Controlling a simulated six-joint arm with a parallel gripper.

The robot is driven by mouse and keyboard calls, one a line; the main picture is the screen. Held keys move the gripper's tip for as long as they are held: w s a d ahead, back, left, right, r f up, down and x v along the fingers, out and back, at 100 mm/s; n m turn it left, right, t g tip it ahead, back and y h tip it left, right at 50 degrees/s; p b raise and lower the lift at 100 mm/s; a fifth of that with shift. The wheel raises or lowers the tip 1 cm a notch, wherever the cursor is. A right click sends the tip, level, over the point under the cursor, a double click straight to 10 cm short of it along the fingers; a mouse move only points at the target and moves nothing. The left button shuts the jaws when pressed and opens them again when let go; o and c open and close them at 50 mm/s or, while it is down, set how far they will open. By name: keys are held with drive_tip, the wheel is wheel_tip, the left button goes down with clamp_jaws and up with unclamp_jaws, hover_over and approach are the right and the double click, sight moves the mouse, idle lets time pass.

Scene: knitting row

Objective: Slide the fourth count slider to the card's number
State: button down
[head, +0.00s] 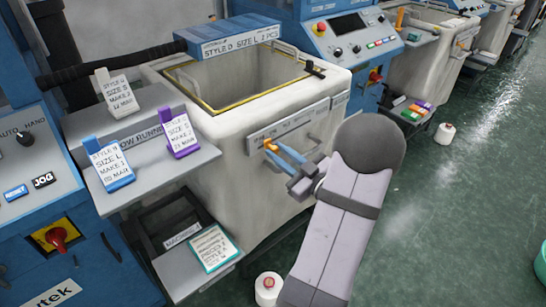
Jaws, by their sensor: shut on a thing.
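A pale count scale strip (300,121) runs along the upper front of the nearest white bin (222,130). My gripper (272,148), with blue fingers, reaches this strip from the lower right and is shut on a small orange slider (267,142) near the strip's left end. The fingers partly hide the slider, and the scale's marks are too small to read. Three cards stand at the left: a white one (118,92), a purple-edged one (180,134) and a blue-edged one (110,163). A teal-edged card (212,247) lies lower down. I cannot tell which card gives the number.
A grey shelf (150,168) holds cards left of the bin. A yarn cone (268,287) stands on the floor below. The green floor (460,190) at the right is mostly clear.

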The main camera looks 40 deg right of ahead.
drive_tip(key=d, duration=0.7)
drive_tip(key=shift+d, duration=0.25)
drive_tip(key=c, duration=1.6)
unclamp_jaws()
drive_tip(key=s, duration=0.7)
drive_tip(key=shift+s+b, duration=0.2)
drive_tip(key=shift+b, duration=0.1)
